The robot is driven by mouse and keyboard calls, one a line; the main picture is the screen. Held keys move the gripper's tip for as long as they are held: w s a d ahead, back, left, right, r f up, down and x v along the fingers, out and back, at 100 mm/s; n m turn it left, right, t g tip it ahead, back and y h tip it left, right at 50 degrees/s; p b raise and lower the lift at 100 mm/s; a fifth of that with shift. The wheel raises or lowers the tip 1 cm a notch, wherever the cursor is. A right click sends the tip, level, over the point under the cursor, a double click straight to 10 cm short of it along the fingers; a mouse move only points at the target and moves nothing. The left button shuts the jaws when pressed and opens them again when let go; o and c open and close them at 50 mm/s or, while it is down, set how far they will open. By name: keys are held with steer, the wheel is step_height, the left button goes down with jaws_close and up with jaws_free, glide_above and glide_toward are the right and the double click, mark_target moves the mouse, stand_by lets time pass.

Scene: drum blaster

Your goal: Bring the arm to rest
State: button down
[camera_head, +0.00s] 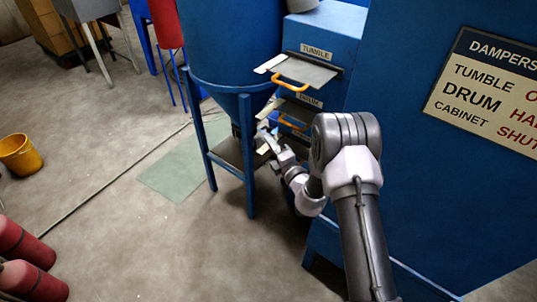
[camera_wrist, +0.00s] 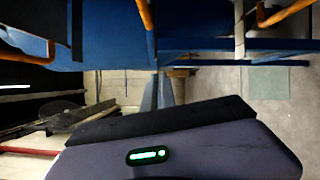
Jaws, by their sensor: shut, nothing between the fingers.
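My gripper (camera_head: 265,138) is at the end of my bent arm, in front of the blue machine. Its fingers are close together with nothing between them; they also show in the wrist view (camera_wrist: 157,92) above the dark gripper body with a green light. The damper plate labelled TUMBLE (camera_head: 308,70) sticks out of the blue housing, with an orange handle (camera_head: 289,82). A lower damper with another orange handle (camera_head: 292,124) is partly hidden behind my arm. Whether the gripper touches the lower damper cannot be told.
A blue hopper on legs (camera_head: 232,50) stands just left of the gripper. A large blue cabinet (camera_head: 430,190) with a damper sign (camera_head: 490,90) fills the right.

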steer(key=s+d+p, duration=0.1)
steer(key=s+d, duration=0.4)
steer(key=s, duration=0.1)
steer(key=s+a+r+n+g+y, duration=0.3)
steer(key=a+r+n+y, duration=0.15)
steer(key=r+n, duration=0.2)
steer(key=s+a+r+n+g+y, duration=0.3)
steer(key=a+r+n, duration=0.2)
steer(key=r, duration=0.3)
steer(key=s+a+r+n+g+h, duration=0.1)
steer(key=s+a+r+n+g, duration=0.1)
steer(key=s+r+n+g, duration=0.35)
steer(key=s+a+r+n+g, duration=0.1)
steer(key=s+r+n+g, duration=0.15)
steer(key=s+n, duration=0.6)
steer(key=s+d+n+g+h, duration=0.1)
steer(key=s+d+n+h, duration=0.5)
steer(key=s+n, duration=0.4)
steer(key=s+d+n+t+h, duration=0.4)
steer(key=d+n+h, duration=0.2)
steer(key=d, duration=0.6)
steer(key=shift+d+r+n+h, duration=0.15)
steer(key=shift+r+n+h, duration=0.2)
steer(key=shift+r+h, duration=0.1)
